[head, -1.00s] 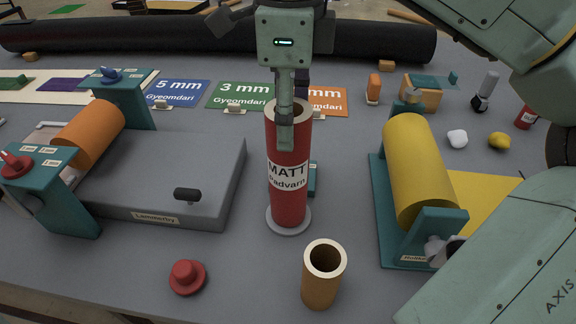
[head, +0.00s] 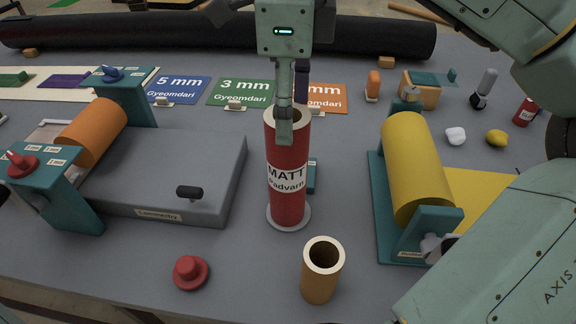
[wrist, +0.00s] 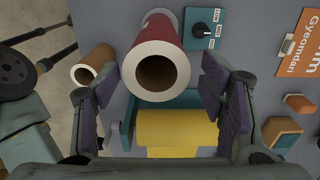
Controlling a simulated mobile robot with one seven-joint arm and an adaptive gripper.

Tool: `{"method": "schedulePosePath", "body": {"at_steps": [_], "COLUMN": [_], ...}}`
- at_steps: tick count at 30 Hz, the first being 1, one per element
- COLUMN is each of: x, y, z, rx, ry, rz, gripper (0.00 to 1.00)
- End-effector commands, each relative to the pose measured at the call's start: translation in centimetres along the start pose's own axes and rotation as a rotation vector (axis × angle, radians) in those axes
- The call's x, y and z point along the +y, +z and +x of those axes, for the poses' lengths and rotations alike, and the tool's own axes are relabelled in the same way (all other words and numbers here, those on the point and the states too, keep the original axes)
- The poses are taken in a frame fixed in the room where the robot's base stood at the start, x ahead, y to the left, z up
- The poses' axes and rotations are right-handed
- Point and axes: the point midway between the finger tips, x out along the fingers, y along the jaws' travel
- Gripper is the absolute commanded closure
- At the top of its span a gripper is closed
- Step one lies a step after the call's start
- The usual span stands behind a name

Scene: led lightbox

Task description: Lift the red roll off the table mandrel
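The red roll (head: 287,205), with a white "MATT Padvarn" label, stands upright on a pale round base (head: 303,222) on the table. The mandrel inside it is hidden. In the wrist view its open upper end (wrist: 143,61) shows a cream rim and a dark bore. My gripper (head: 292,112) points down at the roll's top. One finger is in front of the roll in the head view and the other is mostly hidden behind it. In the wrist view my gripper (wrist: 160,100) is open, its pads on either side of the roll, with no clear contact.
A short brown tube (head: 319,284) stands in front of the roll and a red knob (head: 190,272) lies front left. A grey machine (head: 175,170) with an orange roll is at left. A yellow roll (head: 415,160) on a teal stand is at right. Small items lie behind.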

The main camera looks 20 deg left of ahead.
Motion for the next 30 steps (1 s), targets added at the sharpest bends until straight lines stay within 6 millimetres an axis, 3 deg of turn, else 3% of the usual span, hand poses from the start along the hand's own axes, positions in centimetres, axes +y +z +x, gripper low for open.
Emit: {"method": "schedulePosePath", "body": {"at_steps": [13,19,21,30], "x": [0.0,0.0,0.0,0.0], "y": [0.0,0.0,0.0,0.0], "z": [0.3,2.7,0.2,-5.3], "rx": [0.001,0.002,0.001,0.004], "ry": [0.001,0.001,-0.002,-0.003], "rz": [0.000,0.000,0.002,0.006], "gripper": [0.26,0.26,0.26,0.26]}}
